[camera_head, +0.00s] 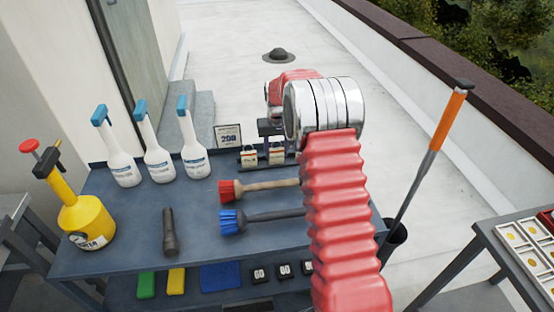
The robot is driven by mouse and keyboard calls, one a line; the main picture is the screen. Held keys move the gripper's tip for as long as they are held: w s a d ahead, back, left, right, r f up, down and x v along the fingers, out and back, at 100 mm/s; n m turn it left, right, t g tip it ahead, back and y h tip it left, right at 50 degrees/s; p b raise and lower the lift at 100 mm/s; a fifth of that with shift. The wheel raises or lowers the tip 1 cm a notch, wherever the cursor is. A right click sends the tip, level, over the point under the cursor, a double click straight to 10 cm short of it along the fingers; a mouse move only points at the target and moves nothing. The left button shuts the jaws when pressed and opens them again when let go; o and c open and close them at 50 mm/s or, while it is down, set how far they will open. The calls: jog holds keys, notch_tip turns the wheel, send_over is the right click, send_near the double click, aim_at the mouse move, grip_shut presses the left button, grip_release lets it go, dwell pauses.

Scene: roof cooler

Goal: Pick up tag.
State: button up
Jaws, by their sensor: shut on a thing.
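Two small pale tags with tan tops stand side by side at the back of the blue-grey table, a left tag (249,158) and a right tag (277,154). My gripper (271,136) is the dark part below my red wrist, just above and behind the right tag. It is shut on a tag, apparently the right one. The fingertips are small and partly hidden, so the exact grip does not show. My red arm and silver joint cover the area right of the tags.
A long orange-handled tool (447,121) leans at right.

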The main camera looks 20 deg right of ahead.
jog(key=shift+r, duration=0.1)
notch_tip(320, 180, up, 9)
jog(key=shift+r, duration=0.45)
dwell(2.3)
